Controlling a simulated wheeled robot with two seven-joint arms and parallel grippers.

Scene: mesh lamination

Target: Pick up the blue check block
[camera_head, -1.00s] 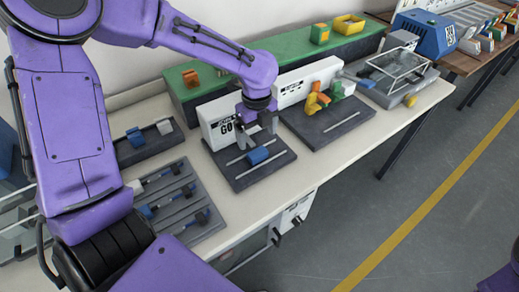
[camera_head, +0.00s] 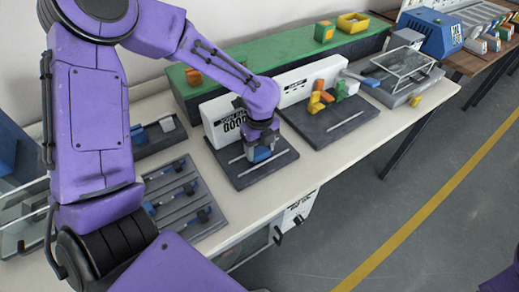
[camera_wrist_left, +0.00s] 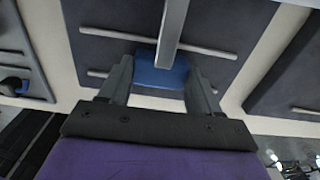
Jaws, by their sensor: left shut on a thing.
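The blue check block (camera_head: 260,154) is on the dark grey tray (camera_head: 247,180) in front of the white panel marked with large black letters. My left gripper (camera_head: 262,146) is over the block with its fingers pointing down. In the left wrist view the blue block (camera_wrist_left: 158,78) sits between the two fingers of the left gripper (camera_wrist_left: 158,90), which is shut on it. A thin grey bar crosses in front of the block there. The gripper hides part of the block in the head view. I cannot tell whether the block touches the tray.
A second dark tray (camera_head: 335,128) with yellow, orange and green blocks lies to the right. A slotted grey rack (camera_head: 184,205) with blue and black parts lies to the left. A green shelf (camera_head: 290,50) runs behind. Bare table lies along the front edge.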

